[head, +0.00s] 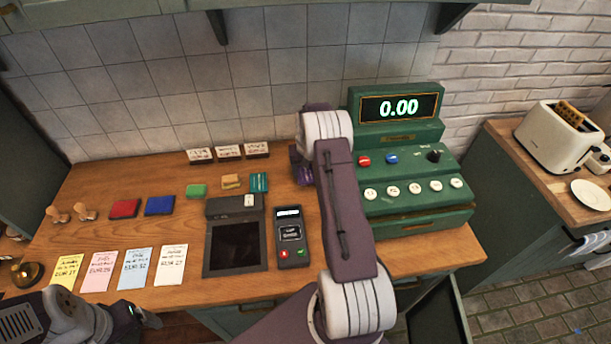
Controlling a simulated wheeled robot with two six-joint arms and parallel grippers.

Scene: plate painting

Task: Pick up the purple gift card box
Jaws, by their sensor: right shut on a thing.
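My own arm hides most of the gripper and much of the box, so I cannot tell whether the box touches the counter. My left gripper (148,318) is low at the left, near the counter's front edge, away from the box; its jaw opening is not clear.
The green cash register (413,216) stands close right of my right arm. A card terminal (290,238) and a dark screen (235,247) lie left of it. Paper notes (134,268) line the front.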

